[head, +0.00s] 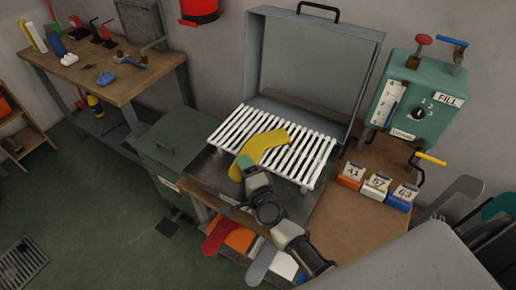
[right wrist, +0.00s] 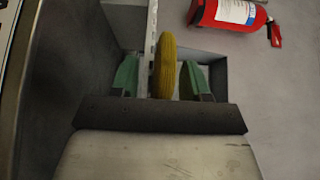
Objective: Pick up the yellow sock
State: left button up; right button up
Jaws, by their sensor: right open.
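The yellow sock (head: 265,143) lies draped over a white slatted rack (head: 311,167) in front of an open grey lid in the head view. My right gripper (head: 244,162) is at the sock's near end, with a green fingertip showing beside it. In the right wrist view the sock (right wrist: 166,58) appears edge-on as a ribbed strip between the two green fingers of the open right gripper (right wrist: 163,80). Gaps show on both sides of it. My left gripper is not in view.
A green box marked FILL (head: 418,98) stands right of the rack, with numbered blocks (head: 376,184) below it. A wooden workbench (head: 108,85) with tools is at the left. A red extinguisher (right wrist: 231,13) hangs on the wall. Green floor (head: 90,190) lies open at the left.

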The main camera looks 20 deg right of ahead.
grip_shut()
jog(key=shift+r, duration=0.1)
